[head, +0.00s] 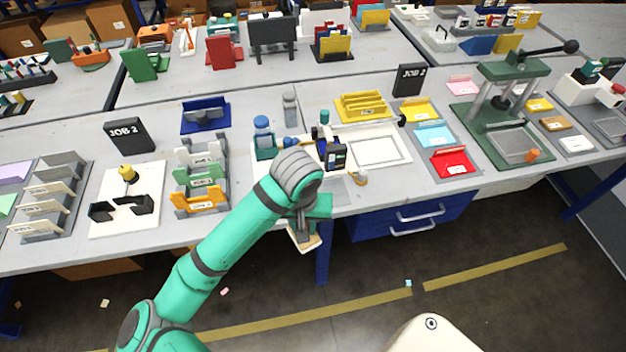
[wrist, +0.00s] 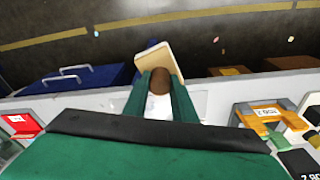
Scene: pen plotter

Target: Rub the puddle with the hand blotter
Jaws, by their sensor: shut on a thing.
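My gripper (head: 306,214) is at the front edge of the workbench in the head view. The hand blotter (head: 306,241) shows below it as a pale board, tilted, partly hidden by the gripper. In the wrist view my gripper (wrist: 160,80) has its green fingers shut on the blotter's brown handle, and the pale wooden blotter (wrist: 157,62) extends beyond the fingertips, out over the bench edge. No clear puddle shows; a pale patch (wrist: 197,104) lies on the bench beside the fingers, and I cannot tell whether it is the puddle.
The pen plotter (head: 333,153) and a framed white sheet (head: 374,148) stand behind the gripper. A rack with orange and green holders (head: 198,203) is to the left. A blue drawer unit (head: 411,215) hangs under the bench. A green press (head: 512,75) stands far right.

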